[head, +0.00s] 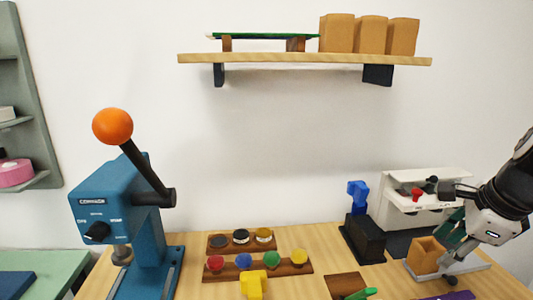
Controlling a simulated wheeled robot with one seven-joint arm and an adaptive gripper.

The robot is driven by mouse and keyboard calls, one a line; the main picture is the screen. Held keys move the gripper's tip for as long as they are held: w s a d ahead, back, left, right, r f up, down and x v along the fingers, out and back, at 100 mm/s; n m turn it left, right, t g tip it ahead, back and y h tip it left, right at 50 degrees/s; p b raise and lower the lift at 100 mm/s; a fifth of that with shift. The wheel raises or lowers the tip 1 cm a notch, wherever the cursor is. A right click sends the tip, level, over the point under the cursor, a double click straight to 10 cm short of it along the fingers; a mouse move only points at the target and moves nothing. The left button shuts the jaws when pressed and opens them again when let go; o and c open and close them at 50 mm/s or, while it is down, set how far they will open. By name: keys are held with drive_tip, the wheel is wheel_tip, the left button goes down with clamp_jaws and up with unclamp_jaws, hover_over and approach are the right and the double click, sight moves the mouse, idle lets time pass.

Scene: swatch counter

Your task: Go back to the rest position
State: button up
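My gripper (456,212) is at the right side of the head view, at the end of my arm coming in from the right edge. It is in front of a white bench machine (430,182) with a red knob (417,194). A tan block-like box (426,255) on a grey plate (471,269) lies just below and left of it. The fingers are small and overlap the machine and a dark green part, so I cannot tell whether they are open or hold anything.
A blue lever press (110,200) with an orange ball stands at the left. Racks of coloured pots (258,271), a yellow piece (252,285) and a black block with a blue top (362,235) are on the wooden counter. A wall shelf (300,59) holds tan boxes (371,35).

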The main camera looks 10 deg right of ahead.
drive_tip(key=s+a+r+n+p, duration=0.2)
drive_tip(key=s+a+r+n, duration=0.1)
drive_tip(key=a+n, duration=0.4)
drive_tip(key=s+a+r+n+p, duration=0.1)
drive_tip(key=s+a+r+n, duration=0.2)
drive_tip(key=n, duration=0.7)
drive_tip(key=s+a+r+n+p, duration=0.2)
drive_tip(key=s+a+r+n, duration=0.1)
drive_tip(key=s+a+n, duration=0.4)
drive_tip(key=shift+a+n+g+p, duration=0.3)
drive_tip(key=shift+a+n, duration=0.7)
drive_tip(key=shift+a, duration=1)
drive_tip(key=shift+r, duration=0.15)
